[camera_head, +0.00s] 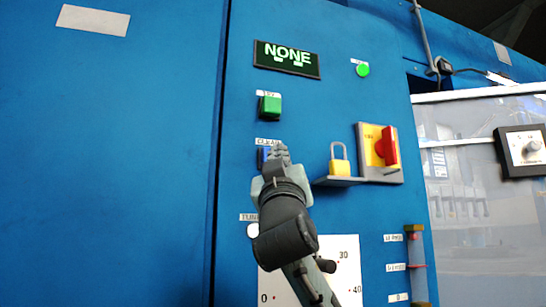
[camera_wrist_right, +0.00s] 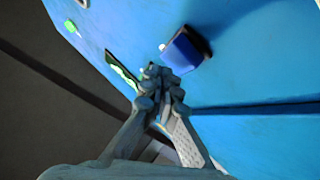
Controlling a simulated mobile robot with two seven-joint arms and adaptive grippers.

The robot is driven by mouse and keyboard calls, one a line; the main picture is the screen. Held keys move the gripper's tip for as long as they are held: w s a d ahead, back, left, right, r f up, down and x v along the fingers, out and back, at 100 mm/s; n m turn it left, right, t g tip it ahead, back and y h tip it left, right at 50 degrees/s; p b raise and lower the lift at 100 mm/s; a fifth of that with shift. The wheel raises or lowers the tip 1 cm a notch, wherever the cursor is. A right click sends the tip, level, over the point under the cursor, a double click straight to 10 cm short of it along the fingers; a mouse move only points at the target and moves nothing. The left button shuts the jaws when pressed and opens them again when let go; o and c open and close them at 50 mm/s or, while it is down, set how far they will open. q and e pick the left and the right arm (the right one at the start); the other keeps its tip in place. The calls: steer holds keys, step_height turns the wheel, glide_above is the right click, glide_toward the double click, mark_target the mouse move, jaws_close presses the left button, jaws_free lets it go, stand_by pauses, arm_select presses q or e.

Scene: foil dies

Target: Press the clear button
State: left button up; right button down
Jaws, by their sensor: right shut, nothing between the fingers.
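The clear button is a small blue block (camera_head: 262,155) under a label reading CLEAR (camera_head: 268,142) on the blue cabinet front. My right gripper (camera_head: 279,153) is shut and empty, in front of the panel, and hides the button's right part in the head view. In the right wrist view the blue button (camera_wrist_right: 184,50) stands out from the panel, just beyond and to the right of the closed fingertips (camera_wrist_right: 160,72). A small gap seems to show there; contact cannot be made out. My left gripper is not in view.
Above are a green button (camera_head: 270,107), a dark display (camera_head: 287,59) reading NONE and a green lamp (camera_head: 363,70). To the right, a yellow padlock (camera_head: 340,165) on a shelf (camera_head: 338,181) and a red switch (camera_head: 387,146) stick out. A white dial (camera_head: 345,262) lies below.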

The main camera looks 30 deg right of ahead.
steer(key=s, duration=0.2)
steer(key=s+a, duration=0.1)
steer(key=s, duration=0.1)
steer(key=shift+s+a, duration=0.1)
steer(key=shift+s, duration=0.3)
stand_by(0.7)
